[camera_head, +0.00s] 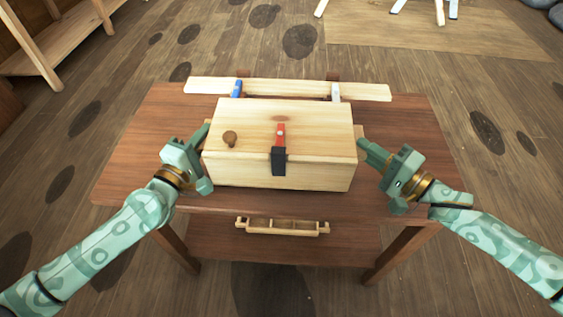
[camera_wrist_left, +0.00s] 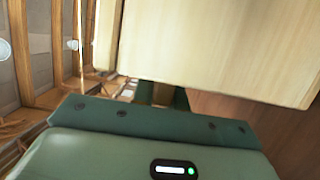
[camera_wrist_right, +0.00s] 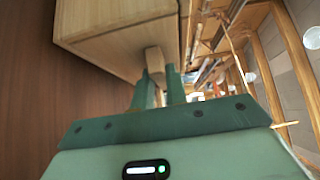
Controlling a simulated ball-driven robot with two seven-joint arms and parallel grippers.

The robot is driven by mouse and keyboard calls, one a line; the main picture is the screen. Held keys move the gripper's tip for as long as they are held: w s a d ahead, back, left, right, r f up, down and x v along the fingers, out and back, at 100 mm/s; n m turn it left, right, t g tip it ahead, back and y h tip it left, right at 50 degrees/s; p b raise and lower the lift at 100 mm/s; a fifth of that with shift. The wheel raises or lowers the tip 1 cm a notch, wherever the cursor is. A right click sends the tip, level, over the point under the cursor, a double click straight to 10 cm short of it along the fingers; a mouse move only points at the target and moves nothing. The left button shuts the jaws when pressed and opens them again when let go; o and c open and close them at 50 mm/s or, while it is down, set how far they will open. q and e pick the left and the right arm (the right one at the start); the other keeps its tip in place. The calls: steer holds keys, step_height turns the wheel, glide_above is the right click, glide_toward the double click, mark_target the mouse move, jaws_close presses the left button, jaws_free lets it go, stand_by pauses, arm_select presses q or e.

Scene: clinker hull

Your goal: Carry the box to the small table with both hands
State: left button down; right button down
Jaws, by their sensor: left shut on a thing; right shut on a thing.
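The box (camera_head: 285,145) is pale wood with a closed lid and sits over the middle of a brown wooden table (camera_head: 405,125); I cannot tell whether it touches the top. My left gripper (camera_head: 204,142) is at its left side, and the box also fills the upper right of the left wrist view (camera_wrist_left: 225,45); the left grip point is hidden. My right gripper (camera_head: 364,150) is at its right side. In the right wrist view, its fingers (camera_wrist_right: 160,85) are shut on a short wooden handle (camera_wrist_right: 154,60) on the box (camera_wrist_right: 115,30).
A red-and-black tool (camera_head: 280,150) is at the box front. A wooden tray (camera_head: 282,226) shows below the tabletop. A wooden rack (camera_head: 60,40) stands upper left.

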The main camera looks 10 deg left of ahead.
arm_select(q)
steer(key=shift+a+f, duration=0.15)
steer(key=shift+f, duration=0.4)
arm_select(e)
steer(key=shift+f, duration=0.6)
arm_select(q)
steer(key=c, duration=1.6)
jaws_free()
steer(key=shift+f, duration=0.1)
arm_select(e)
steer(key=c, duration=1.6)
jaws_free()
steer(key=shift+f, duration=0.1)
arm_select(q)
steer(key=shift+o, duration=1)
arm_select(e)
steer(key=shift+o, duration=1)
arm_select(q)
steer(key=v, duration=1.1)
steer(key=shift+s+f, duration=0.1)
steer(key=shift+s, duration=0.3)
arm_select(e)
steer(key=shift+s+d, duration=0.1)
steer(key=shift+d, duration=0.05)
steer(key=v, duration=1.1)
steer(key=shift+s+d, duration=0.2)
steer(key=shift+d, duration=0.05)
